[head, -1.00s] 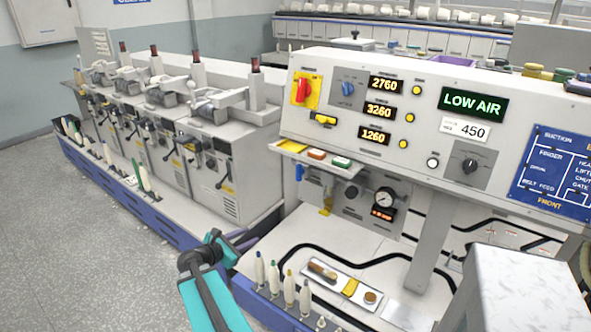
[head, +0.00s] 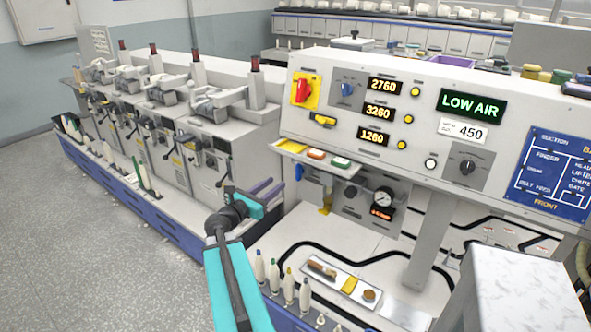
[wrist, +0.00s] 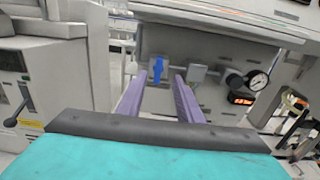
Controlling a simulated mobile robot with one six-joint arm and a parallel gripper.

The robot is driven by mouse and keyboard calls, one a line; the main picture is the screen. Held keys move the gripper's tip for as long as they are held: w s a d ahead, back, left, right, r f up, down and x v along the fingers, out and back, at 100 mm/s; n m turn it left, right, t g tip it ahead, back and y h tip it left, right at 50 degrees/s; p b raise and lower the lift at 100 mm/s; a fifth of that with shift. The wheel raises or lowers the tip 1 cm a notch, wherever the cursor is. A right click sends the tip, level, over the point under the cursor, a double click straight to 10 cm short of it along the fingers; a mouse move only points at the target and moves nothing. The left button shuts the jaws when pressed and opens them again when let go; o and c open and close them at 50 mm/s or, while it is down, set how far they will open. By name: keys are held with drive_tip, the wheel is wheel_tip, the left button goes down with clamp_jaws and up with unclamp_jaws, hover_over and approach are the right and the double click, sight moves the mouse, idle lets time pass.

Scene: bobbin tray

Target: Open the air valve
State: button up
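A blue valve handle (head: 299,172) hangs upright at the left end of the panel under the control console. In the wrist view the blue handle (wrist: 158,68) shows between and beyond my fingers. My gripper (head: 268,189) is open and empty, its two purple fingers pointing toward the panel, left of the handle and apart from it. In the wrist view my gripper (wrist: 160,76) has clear space between its fingers. A round pressure gauge (head: 383,198) with a small red-lit display (head: 381,213) sits to the right. The console screen (head: 472,104) reads LOW AIR.
A shelf with yellow, red and green pieces (head: 314,154) juts out above the panel. A row of grey spinning units (head: 205,160) stands to the left. A white block (head: 520,290) is at front right.

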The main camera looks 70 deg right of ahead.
sight(297, 168)
drive_tip(key=shift+p+x, duration=1.7)
drive_tip(key=shift+x, duration=5)
clamp_jaws()
drive_tip(key=shift+d, duration=0.25)
drive_tip(key=shift+a, duration=0.25)
drive_tip(key=shift+f, duration=0.15)
